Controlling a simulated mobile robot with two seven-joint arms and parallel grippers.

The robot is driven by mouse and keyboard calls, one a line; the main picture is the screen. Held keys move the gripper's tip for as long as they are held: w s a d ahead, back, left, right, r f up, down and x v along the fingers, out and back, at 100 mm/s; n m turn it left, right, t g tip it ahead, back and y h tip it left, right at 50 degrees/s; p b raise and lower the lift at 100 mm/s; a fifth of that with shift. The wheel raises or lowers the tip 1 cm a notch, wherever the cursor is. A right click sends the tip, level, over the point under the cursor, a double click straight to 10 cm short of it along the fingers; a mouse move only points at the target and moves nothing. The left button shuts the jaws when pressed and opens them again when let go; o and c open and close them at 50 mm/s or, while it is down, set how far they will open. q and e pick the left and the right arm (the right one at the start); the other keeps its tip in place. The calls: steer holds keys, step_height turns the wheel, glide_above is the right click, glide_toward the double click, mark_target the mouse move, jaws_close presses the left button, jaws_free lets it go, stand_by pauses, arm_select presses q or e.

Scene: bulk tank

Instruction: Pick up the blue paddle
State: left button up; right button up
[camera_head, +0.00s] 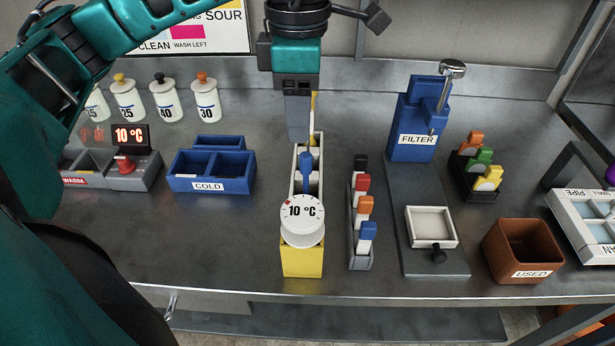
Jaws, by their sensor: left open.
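A blue-topped paddle (368,236) stands upright in the front slot of a narrow grey rack (360,263), in front of orange, red and black ones. My left gripper (298,132) points down over the back of that holder, just behind the slim blue piece. It is open, with its fingers seen nearly edge-on, and hides part of the holder. I cannot tell whether it touches anything. My right gripper does not show.
The blue FILTER stand (418,122) and white tray (431,226) are right of the rack. A brown USED bin (522,251) stands further right. The blue COLD box (211,172) is left. Counter between COLD box and holder is clear.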

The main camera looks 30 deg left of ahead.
mark_target(306, 154)
arm_select(q)
steer(key=f, duration=0.8)
steer(key=shift+w+d, duration=0.1)
steer(key=shift+d, duration=0.25)
jaws_close()
